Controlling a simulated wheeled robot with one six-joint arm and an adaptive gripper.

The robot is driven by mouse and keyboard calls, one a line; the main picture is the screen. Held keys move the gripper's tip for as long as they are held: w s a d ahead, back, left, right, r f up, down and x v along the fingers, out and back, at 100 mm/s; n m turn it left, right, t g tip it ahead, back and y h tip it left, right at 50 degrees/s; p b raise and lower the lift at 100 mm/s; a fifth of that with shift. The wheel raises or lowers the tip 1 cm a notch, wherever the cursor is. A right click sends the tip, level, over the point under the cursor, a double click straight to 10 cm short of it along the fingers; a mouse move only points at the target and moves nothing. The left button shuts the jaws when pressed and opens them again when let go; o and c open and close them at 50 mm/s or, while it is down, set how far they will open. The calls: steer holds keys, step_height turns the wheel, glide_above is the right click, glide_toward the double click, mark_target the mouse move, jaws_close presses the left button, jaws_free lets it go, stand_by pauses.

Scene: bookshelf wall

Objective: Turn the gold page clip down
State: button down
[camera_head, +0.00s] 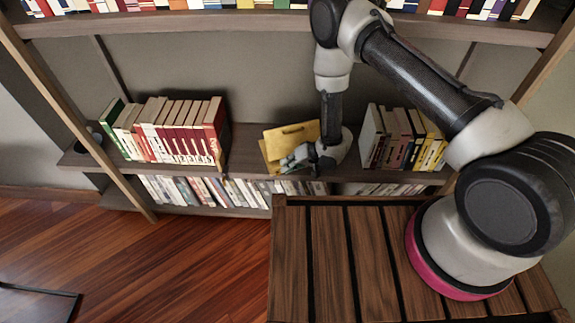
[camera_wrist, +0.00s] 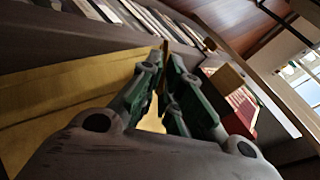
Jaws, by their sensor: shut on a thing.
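A gold, flat, board-like piece (camera_head: 290,134) stands tilted on the middle shelf between two rows of books; its gold face (camera_wrist: 60,95) fills the left of the wrist view. A thin gold-brown edge (camera_wrist: 164,50) shows between the fingers, which I take to be the gold page clip. My gripper (camera_head: 292,160) is in front of the board's lower part. In the wrist view, my gripper (camera_wrist: 163,78) has its green-padded fingers shut on this thin gold piece. The fingers and palm hide most of the clip.
A row of red and white books (camera_head: 175,130) stands left on the same shelf; another row (camera_head: 400,137) stands right, close to my wrist. Books also fill the shelf below (camera_head: 185,190) and above. A slatted wooden top (camera_head: 340,260) lies in front.

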steer(key=c, duration=1.6)
jaws_free()
step_height(320, 180, up, 10)
